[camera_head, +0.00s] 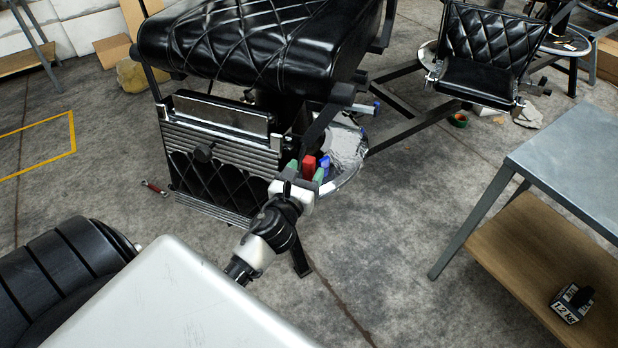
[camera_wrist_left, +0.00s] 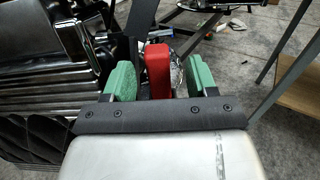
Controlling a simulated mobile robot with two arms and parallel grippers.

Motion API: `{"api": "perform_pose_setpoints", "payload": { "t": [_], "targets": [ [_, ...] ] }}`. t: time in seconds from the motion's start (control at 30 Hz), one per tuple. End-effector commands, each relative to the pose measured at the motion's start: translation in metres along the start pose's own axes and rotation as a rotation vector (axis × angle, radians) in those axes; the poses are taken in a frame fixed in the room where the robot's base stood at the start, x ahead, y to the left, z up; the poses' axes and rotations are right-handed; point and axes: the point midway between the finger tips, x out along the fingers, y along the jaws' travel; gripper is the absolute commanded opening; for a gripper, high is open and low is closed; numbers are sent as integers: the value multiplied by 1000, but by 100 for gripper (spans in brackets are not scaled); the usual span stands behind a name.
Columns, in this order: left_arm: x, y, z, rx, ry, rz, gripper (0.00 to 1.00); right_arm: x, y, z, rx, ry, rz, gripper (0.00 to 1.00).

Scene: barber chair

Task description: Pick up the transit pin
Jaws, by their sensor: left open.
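A red block-shaped part (camera_head: 309,164), which looks like the transit pin, is at the lower side of the black barber chair (camera_head: 255,45). My left gripper (camera_head: 306,172) has green fingertips and is open, with the red part between them. In the left wrist view the red part (camera_wrist_left: 158,70) stands between the two green fingertips of the left gripper (camera_wrist_left: 160,80), with gaps on both sides. Its lower end is hidden behind the gripper body. A blue part (camera_head: 324,161) shows just right of it in the head view. My right gripper is not in view.
A round metal chair base (camera_head: 348,180) lies just behind the gripper. A ribbed footrest panel (camera_head: 212,145) is left of it. A metal table (camera_head: 575,150) with a wooden shelf stands right, holding a 1.2 kg box (camera_head: 572,303). A small red item (camera_head: 154,187) lies on the floor.

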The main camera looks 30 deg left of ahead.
Motion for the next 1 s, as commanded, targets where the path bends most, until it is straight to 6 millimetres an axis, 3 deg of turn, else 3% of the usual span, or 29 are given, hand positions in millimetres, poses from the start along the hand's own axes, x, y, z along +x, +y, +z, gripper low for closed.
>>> {"api": "perform_pose_setpoints", "payload": {
  "t": [0.3, 0.6, 0.9, 1.0],
  "targets": [
    [44, 2, 0, 0, 0, 0, 57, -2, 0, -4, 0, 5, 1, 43],
    [48, 2, 0, -1, 1, -1, 56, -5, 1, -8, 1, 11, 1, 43],
    [48, 2, 0, -2, 1, 0, 10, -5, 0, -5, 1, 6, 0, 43],
    [48, 2, 0, -2, 1, 0, 0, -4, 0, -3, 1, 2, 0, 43]
  ]
}}
